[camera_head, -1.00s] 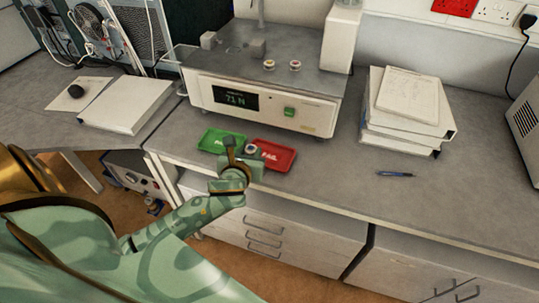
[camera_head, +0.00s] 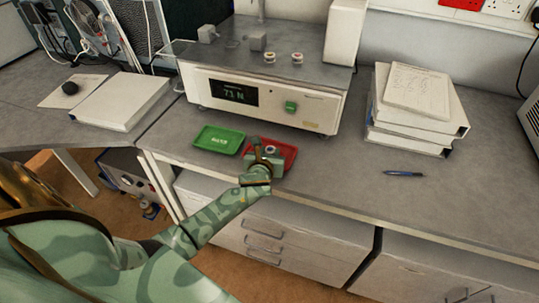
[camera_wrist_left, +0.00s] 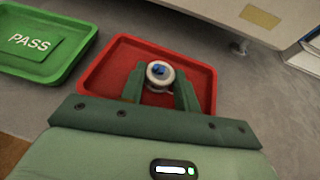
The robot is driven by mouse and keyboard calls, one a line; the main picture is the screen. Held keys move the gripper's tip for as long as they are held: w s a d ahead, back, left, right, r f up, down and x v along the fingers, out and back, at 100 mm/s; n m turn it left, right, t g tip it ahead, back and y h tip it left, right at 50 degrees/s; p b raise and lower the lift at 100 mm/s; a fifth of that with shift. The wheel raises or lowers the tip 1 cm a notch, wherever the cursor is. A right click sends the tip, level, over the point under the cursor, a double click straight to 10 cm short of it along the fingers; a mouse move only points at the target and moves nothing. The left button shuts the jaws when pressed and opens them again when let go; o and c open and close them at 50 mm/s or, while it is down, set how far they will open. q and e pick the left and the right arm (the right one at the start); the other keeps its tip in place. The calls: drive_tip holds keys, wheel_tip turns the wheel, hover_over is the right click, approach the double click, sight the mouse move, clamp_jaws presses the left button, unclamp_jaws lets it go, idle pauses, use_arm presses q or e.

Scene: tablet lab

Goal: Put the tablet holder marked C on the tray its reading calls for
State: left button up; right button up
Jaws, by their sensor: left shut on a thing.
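My left gripper (camera_head: 267,155) is shut on a small round white tablet holder (camera_wrist_left: 160,73) with a blue centre. No letter on it can be read. The gripper and holder are over the red tray (camera_head: 290,153), which also shows in the left wrist view (camera_wrist_left: 122,58). I cannot tell whether the holder touches the tray's floor. The green tray (camera_head: 218,139) lies to the left, and its PASS label (camera_wrist_left: 35,43) reads clearly in the left wrist view. The tester's display (camera_head: 234,92) reads 71 N. My right gripper is out of view.
The tester (camera_head: 265,100) stands behind the trays, with two more holders (camera_head: 270,57) (camera_head: 297,57) on top. A stack of binders (camera_head: 415,110) and a blue pen (camera_head: 404,173) are to the right. The bench's front edge runs just before the trays.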

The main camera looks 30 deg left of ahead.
use_arm(q)
drive_tip(key=shift+f, duration=0.1)
drive_tip(key=o, duration=1)
